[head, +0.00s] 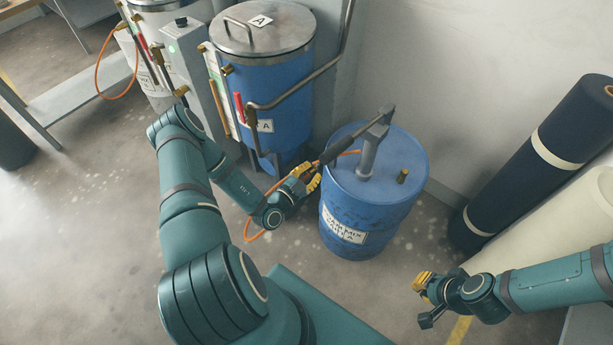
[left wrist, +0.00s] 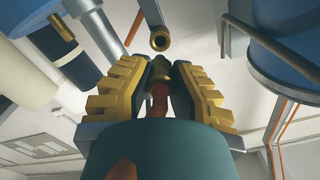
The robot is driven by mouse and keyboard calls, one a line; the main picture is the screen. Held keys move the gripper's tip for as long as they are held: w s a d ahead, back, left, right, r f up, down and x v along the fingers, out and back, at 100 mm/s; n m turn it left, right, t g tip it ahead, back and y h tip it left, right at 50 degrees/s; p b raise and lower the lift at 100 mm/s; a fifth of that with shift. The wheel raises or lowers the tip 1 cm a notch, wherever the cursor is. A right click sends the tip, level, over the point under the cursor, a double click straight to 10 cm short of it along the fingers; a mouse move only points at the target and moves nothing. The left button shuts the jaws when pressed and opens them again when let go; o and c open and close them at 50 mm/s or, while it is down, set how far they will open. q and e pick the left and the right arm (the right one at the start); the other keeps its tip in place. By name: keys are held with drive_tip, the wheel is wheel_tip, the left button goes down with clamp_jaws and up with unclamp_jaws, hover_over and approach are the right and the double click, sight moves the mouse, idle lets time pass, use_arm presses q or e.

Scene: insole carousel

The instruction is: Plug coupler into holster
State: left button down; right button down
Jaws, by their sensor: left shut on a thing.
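Just ahead of the coupler's tip is an open brass ring (left wrist: 160,40) on a dark tube, perhaps the holster. The coupler is not inside it; I cannot tell if they touch. My right gripper (head: 424,287) is at the lower right, away from the drum.
The blue drum (head: 345,215) carries a pump post (head: 370,155) and a brass bung (head: 402,175). A larger blue tank (head: 268,80) with bent pipes stands behind and left. An orange hose (head: 249,232) hangs near my left wrist. Dark and cream rolls lean at right. Floor in front is open.

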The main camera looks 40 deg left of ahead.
sight(305, 179)
use_arm(q)
drive_tip(key=shift+w+d+b, duration=0.1)
drive_tip(key=shift+w+b, duration=0.2)
drive_tip(key=shift+w, duration=1.35)
drive_tip(key=shift+w+d, duration=0.1)
drive_tip(key=shift+w, duration=1.35)
idle(0.7)
drive_tip(key=c, duration=1)
unclamp_jaws()
drive_tip(key=shift+o, duration=0.2)
drive_tip(key=shift+s, duration=0.1)
drive_tip(key=s, duration=0.7)
drive_tip(key=s+a, duration=0.1)
drive_tip(key=s, duration=0.3)
drive_tip(key=shift+s, duration=0.35)
drive_tip(key=shift+d, duration=0.15)
